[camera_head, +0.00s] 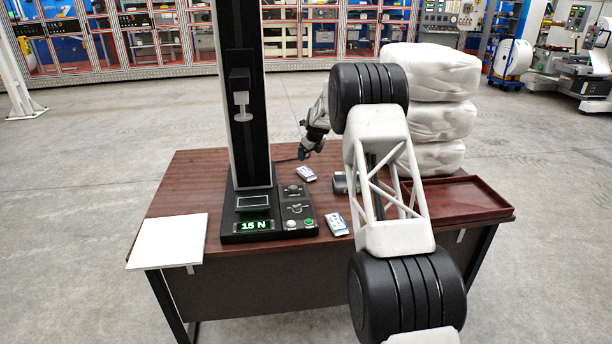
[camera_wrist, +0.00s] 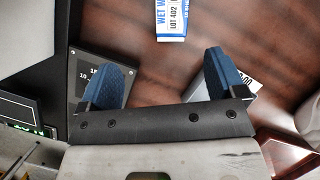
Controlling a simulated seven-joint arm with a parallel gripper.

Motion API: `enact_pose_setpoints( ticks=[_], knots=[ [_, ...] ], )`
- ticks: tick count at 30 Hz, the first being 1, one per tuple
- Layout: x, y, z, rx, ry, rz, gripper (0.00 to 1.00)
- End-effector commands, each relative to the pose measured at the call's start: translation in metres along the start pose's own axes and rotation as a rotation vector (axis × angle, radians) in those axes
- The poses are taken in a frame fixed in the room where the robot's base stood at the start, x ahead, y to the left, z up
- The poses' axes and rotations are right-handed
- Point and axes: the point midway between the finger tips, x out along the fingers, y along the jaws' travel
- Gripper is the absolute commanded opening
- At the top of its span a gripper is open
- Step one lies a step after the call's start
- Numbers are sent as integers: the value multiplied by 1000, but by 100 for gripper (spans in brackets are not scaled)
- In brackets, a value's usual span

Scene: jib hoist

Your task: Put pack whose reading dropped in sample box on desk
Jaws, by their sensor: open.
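My gripper (camera_head: 312,146) is above the back of the desk in the head view. In the wrist view its blue fingers (camera_wrist: 165,80) are apart with nothing between them. A white and blue pack (camera_wrist: 171,20) marked "LOT 402" lies on the desk beyond the fingertips; a second white labelled thing (camera_wrist: 244,84) is partly hidden behind the right finger. The head view shows two packs on the desk, one farther back (camera_head: 306,174) and one near the front (camera_head: 337,224). A shallow brown open tray (camera_head: 482,212), possibly the sample box, sits at the desk's right end, partly behind my arm.
A tester (camera_head: 252,120) with a tall column stands on the desk; its display (camera_head: 256,226) reads 15 N. A white board (camera_head: 170,240) lies at the left corner. A small grey thing (camera_head: 342,184) is partly behind my arm. White sacks (camera_head: 442,118) are stacked behind the desk's right side.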

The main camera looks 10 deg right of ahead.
Motion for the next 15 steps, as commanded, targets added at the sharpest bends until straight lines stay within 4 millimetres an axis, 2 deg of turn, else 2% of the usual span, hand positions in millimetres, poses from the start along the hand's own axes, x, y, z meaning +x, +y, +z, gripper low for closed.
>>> enact_pose_setpoints(
  ticks=[1, 6, 10, 15],
  knots=[
    [14, -4, 1, 28, -1, 0, 89],
    [46, -13, 5, 118, -7, 1, 89],
    [61, -18, 6, 160, -10, 1, 89],
    [67, -19, 7, 180, -12, 1, 89]
  ],
)
